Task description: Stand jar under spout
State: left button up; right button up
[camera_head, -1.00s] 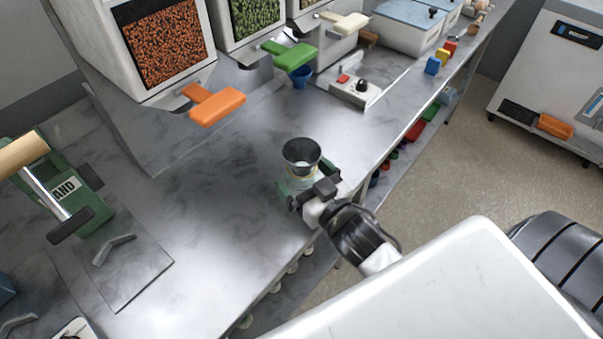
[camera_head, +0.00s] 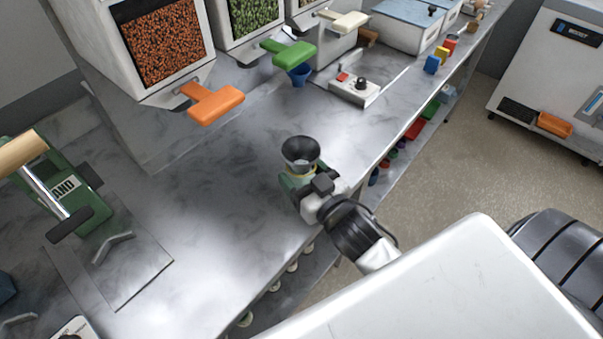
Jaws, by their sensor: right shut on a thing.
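A small jar (camera_head: 299,170) with a dark, wide funnel-like top (camera_head: 300,151) is at the middle of the steel counter, near its front edge. My right gripper (camera_head: 293,183) is shut on the jar from the front right, and its fingers hide most of the jar's body. I cannot tell whether the jar's base touches the counter. At the back left, a dispenser with orange-brown contents (camera_head: 165,45) has an orange lever (camera_head: 215,104) at its outlet. Beside it, a dispenser with green contents (camera_head: 255,15) has a green lever (camera_head: 289,53). My left gripper is out of view.
A blue cup-like piece (camera_head: 299,74) is below the green lever. A cream lever (camera_head: 343,20) and a control box (camera_head: 354,89) stand farther right. A green press (camera_head: 75,195) stands at left. The counter (camera_head: 210,190) between jar and dispensers is clear.

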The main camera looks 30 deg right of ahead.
jog(key=s+d+b, duration=0.2)
jog(key=s, duration=1.6)
jog(key=shift+d+b, duration=0.15)
jog(key=shift+b, duration=0.2)
jog(key=shift+r, duration=0.1)
